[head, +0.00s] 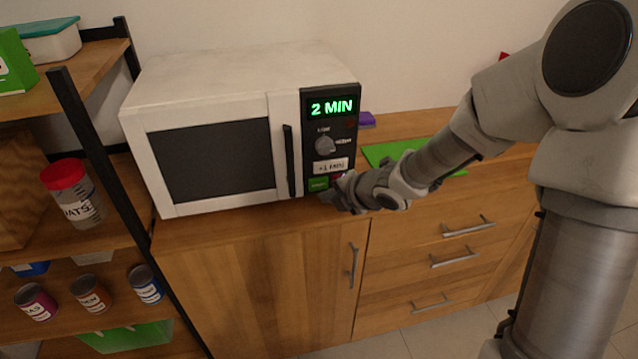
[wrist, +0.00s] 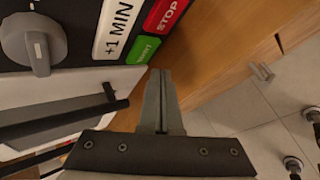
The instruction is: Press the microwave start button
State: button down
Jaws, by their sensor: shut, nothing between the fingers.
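The white microwave (head: 225,120) stands on the wooden counter, and its lit display (head: 332,107) reads "2 MIN". The green start button (head: 318,184) is at the bottom of the black control panel, below the white +1 MIN button (head: 331,166). My gripper (head: 340,194) is at the panel's lower right corner. Its shut, empty fingers (wrist: 160,78) end close to the green button; I cannot tell whether they touch it.
The microwave door handle (head: 289,160) and dial (head: 325,145) are close to my gripper. A green board (head: 400,152) lies on the counter to the right. A shelf with several cans and a red-lidded jar (head: 75,195) stands at the left.

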jog(key=shift+w+a, duration=0.2)
jog(key=shift+w, duration=0.35)
jog(key=shift+w, duration=0.2)
dwell(1.6)
jog(key=shift+w+a, duration=0.1)
jog(key=shift+w, duration=0.1)
jog(key=shift+w+a, duration=0.1)
jog(key=shift+w, duration=0.25)
dwell(0.6)
jog(key=shift+s, duration=0.1)
dwell(0.3)
jog(key=shift+s+d, duration=0.25)
jog(key=shift+s, duration=0.4)
jog(key=s, duration=0.2)
jog(key=s+d+b, duration=0.1)
jog(key=s, duration=0.1)
jog(key=shift+s+d, duration=0.2)
jog(key=shift+s, duration=0.2)
